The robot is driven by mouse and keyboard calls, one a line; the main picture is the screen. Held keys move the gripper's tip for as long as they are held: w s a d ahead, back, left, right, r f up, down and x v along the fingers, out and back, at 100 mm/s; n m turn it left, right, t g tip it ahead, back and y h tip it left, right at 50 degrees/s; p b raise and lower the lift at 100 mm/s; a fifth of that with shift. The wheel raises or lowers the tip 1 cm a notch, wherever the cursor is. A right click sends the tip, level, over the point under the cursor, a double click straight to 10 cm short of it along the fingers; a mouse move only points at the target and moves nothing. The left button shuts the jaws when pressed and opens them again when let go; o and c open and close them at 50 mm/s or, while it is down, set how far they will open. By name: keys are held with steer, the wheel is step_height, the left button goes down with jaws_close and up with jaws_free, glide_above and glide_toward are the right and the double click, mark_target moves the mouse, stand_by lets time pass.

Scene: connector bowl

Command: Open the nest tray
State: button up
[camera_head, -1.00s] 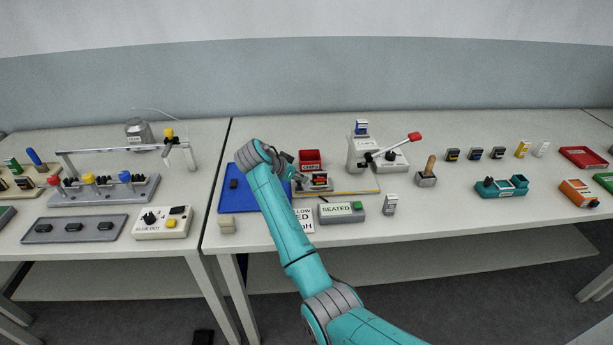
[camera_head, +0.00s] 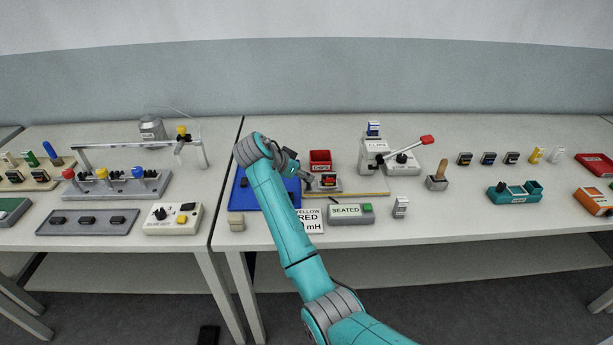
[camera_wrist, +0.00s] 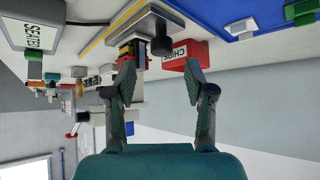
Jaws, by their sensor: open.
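The nest tray (camera_head: 330,188) appears to be the small grey plate on the board in front of the red bin. It carries a dark block with red and yellow parts (camera_head: 328,179). In the wrist view, which is upside down, the grey plate (camera_wrist: 146,22) has a black knob (camera_wrist: 161,45) facing me. My gripper (camera_wrist: 159,72) is open and empty, with the knob showing between and beyond its fingertips; I cannot tell any contact. In the head view my gripper (camera_head: 306,181) is just left of the plate, partly hidden by my wrist.
A red bin (camera_head: 320,160) marked CHIPS stands behind the plate. A press with a red-tipped lever (camera_head: 425,141) stands to the right. A SEATED box (camera_head: 350,214) and a label card (camera_head: 311,222) lie in front. A blue mat (camera_head: 242,194) lies left.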

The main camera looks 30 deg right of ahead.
steer(key=v, duration=0.7)
steer(key=shift+r, duration=0.25)
steer(key=shift+a, duration=0.15)
